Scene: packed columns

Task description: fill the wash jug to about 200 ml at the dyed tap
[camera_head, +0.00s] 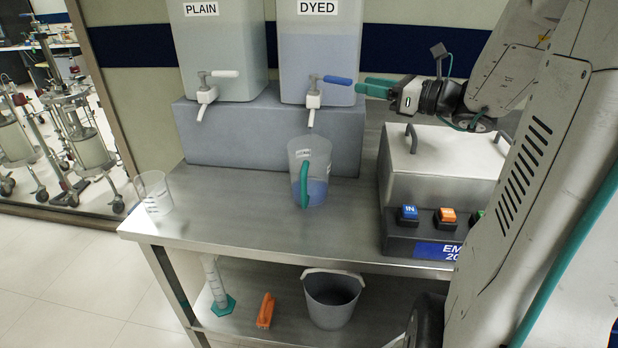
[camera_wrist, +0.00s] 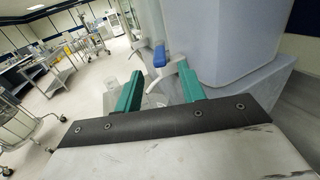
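The wash jug (camera_head: 309,165), translucent grey with a green handle, stands upright on the bench beneath the spout of the dyed tap (camera_head: 313,98). No stream shows clearly between spout and jug. The tap's blue lever (camera_head: 338,80) points sideways to the right, from the tank marked DYED (camera_head: 320,50). My gripper (camera_head: 368,88) is at the lever's right end. In the wrist view, my open green fingers (camera_wrist: 160,88) have the blue lever (camera_wrist: 159,57) just beyond and between their tips; contact cannot be told.
The PLAIN tank (camera_head: 222,45) and its white-levered tap stand left. A clear beaker (camera_head: 153,190) is at the bench's left edge. A grey machine (camera_head: 430,175) with coloured buttons stands right. A bucket (camera_head: 332,300), orange object (camera_head: 266,310) and cylinder (camera_head: 215,282) are on the lower shelf.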

